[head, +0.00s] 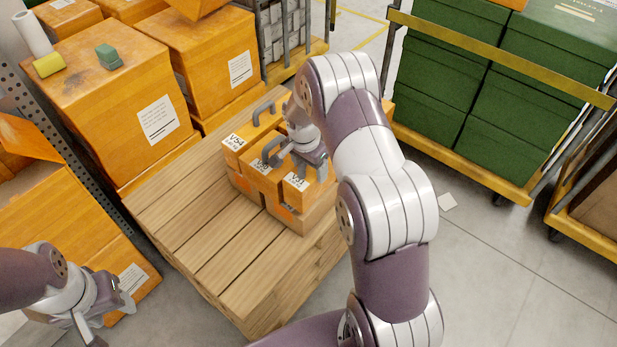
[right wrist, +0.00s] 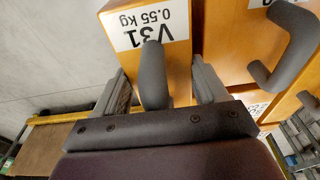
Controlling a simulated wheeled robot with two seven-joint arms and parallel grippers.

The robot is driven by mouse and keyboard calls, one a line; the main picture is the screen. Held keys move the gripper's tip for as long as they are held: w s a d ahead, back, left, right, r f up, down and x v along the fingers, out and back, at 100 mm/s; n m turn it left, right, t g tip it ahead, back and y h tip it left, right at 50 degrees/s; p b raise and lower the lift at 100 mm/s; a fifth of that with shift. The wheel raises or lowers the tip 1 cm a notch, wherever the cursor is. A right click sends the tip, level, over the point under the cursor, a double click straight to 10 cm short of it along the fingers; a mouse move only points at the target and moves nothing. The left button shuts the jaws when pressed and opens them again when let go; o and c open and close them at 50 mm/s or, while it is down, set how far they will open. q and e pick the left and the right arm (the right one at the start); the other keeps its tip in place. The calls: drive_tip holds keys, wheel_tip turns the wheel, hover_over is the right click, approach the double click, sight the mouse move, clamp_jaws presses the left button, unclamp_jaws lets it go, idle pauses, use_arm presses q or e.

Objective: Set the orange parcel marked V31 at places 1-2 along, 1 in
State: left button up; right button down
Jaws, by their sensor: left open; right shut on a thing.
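The orange parcel marked V31 (head: 311,197) is at the right end of a row of orange parcels on the wooden platform, above a lower layer. In the right wrist view its label (right wrist: 148,22) reads V31, 0.55 kg. My right gripper (head: 303,163) is over this parcel, shut on its grey handle (right wrist: 152,75), with a finger on either side. Whether the parcel is lifted or resting I cannot tell. My left gripper (head: 112,318) is open and empty at the lower left, away from the parcels.
A parcel marked V54 (head: 238,142) and another handled parcel (head: 262,178) stand left of V31. The slatted wooden platform (head: 200,220) is bare in front and left. Large orange boxes (head: 115,110) stand at left; a cart of green boxes (head: 470,125) stands at right.

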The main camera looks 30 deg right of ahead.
sight(308, 170)
drive_tip(key=shift+f, duration=1.7)
drive_tip(key=shift+f+b, duration=0.1)
drive_tip(key=shift+b, duration=0.25)
drive_tip(key=shift+c, duration=1.7)
unclamp_jaws()
